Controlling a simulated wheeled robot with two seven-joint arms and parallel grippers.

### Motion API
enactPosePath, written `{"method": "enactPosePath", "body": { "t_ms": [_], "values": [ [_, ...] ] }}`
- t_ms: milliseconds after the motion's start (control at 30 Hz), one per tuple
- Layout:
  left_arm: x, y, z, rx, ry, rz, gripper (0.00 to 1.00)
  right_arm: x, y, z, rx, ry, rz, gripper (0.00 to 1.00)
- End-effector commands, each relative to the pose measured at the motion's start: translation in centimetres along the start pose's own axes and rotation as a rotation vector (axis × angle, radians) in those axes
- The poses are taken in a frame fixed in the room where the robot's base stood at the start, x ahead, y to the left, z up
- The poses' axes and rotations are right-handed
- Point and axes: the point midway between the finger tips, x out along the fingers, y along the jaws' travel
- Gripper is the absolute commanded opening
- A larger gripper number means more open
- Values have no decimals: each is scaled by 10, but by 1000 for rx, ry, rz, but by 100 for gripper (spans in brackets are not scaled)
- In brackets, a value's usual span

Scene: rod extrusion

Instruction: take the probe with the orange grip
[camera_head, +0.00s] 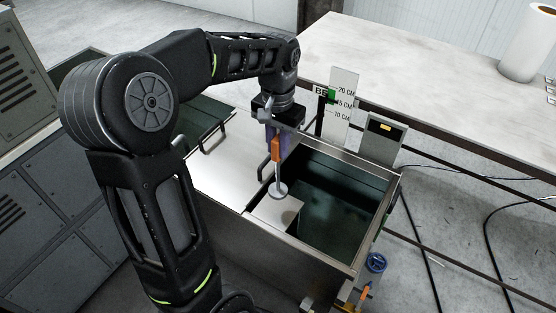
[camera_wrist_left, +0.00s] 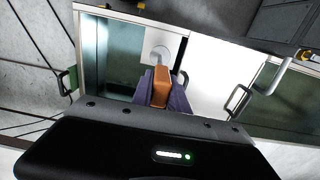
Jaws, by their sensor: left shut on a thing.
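The probe has an orange grip (camera_head: 276,149) and a grey rod ending in a round disc (camera_head: 278,189). My left gripper (camera_head: 276,140) is shut on the orange grip above the metal tank (camera_head: 318,262). The probe hangs nearly upright, its disc over a pale plate (camera_head: 276,214) at the tank opening; I cannot tell if they touch. In the left wrist view the orange grip (camera_wrist_left: 161,88) sits between the purple fingers (camera_wrist_left: 162,94), with the disc (camera_wrist_left: 160,52) beyond it. My right gripper is not in view.
A scale board (camera_head: 341,105) with centimetre marks and a green marker stands behind the tank. A grey box (camera_head: 382,141) is beside it. A pale table (camera_head: 430,75) holds a white roll (camera_head: 527,42). Lid handles (camera_head: 215,137) rise at the left. A blue valve wheel (camera_head: 376,262) juts out at the right.

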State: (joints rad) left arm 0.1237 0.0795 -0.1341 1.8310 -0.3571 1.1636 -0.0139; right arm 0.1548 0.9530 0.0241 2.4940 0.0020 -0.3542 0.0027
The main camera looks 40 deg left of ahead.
Motion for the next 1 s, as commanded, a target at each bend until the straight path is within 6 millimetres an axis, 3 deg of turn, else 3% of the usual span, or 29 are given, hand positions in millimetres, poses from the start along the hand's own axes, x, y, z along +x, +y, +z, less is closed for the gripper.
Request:
{"method": "enactPosePath", "body": {
  "t_ms": [200, 833, 1000],
  "values": [
    [-20, 0, -1, 1, 2, 0, 0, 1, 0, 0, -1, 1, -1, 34],
    [-20, 0, -1, -1, 1, -1, 0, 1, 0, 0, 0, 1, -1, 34],
    [-18, 4, -10, -35, 0, -1, 0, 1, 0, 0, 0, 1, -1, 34]
  ]
}}
